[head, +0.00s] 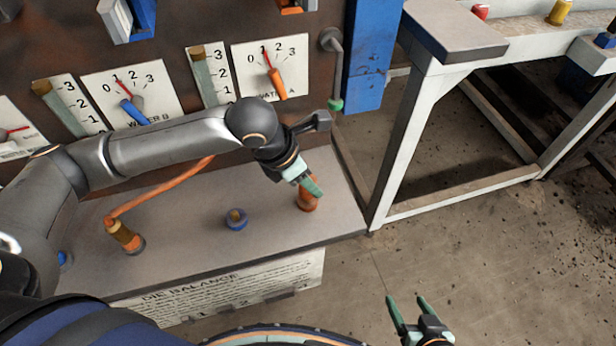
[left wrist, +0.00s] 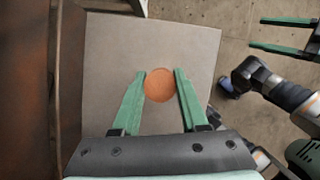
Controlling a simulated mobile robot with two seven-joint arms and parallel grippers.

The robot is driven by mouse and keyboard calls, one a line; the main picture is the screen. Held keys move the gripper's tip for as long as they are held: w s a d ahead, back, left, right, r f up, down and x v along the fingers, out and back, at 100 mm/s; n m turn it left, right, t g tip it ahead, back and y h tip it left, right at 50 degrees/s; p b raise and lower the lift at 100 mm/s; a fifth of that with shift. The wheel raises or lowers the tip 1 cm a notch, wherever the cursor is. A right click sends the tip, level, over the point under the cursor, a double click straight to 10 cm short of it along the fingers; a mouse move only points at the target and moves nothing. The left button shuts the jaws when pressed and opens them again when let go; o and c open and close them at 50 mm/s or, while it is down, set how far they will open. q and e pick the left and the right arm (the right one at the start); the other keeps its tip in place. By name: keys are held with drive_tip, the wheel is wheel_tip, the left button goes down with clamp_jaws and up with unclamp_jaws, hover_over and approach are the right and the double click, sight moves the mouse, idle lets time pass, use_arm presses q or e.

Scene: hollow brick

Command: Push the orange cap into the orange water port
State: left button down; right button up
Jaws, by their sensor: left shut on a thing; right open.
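My left gripper (head: 314,189) is shut on the orange cap (head: 307,200) at the right end of the grey bench. The left wrist view shows the cap's round orange top (left wrist: 159,85) between the green fingers. In the head view an orange piece shows below the fingers, at the bench top. The orange water port beneath is hidden or cannot be told apart from the cap, and I cannot tell how deep the cap sits. My right gripper (head: 408,312) is open and empty, off the bench's front; it also shows in the left wrist view (left wrist: 283,36).
A blue fitting (head: 236,219) stands mid-bench. An orange hose (head: 160,192) runs to a brass-and-orange fitting (head: 125,237) at left. The rusty panel with gauges (head: 131,95) rises behind. A green-tipped lever (head: 335,85) hangs close right of my left arm. A white-framed table (head: 405,125) stands right.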

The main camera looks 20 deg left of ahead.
use_arm(q)
drive_tip(key=shift+f, duration=0.35)
idle(0.3)
drive_tip(key=shift+f, duration=0.3)
drive_tip(key=shift+f, duration=0.35)
drive_tip(key=shift+f+b, duration=0.3)
drive_tip(key=shift+f, duration=0.15)
drive_tip(key=c, duration=0.7)
unclamp_jaws()
drive_tip(key=o, duration=0.3)
drive_tip(key=shift+o, duration=0.2)
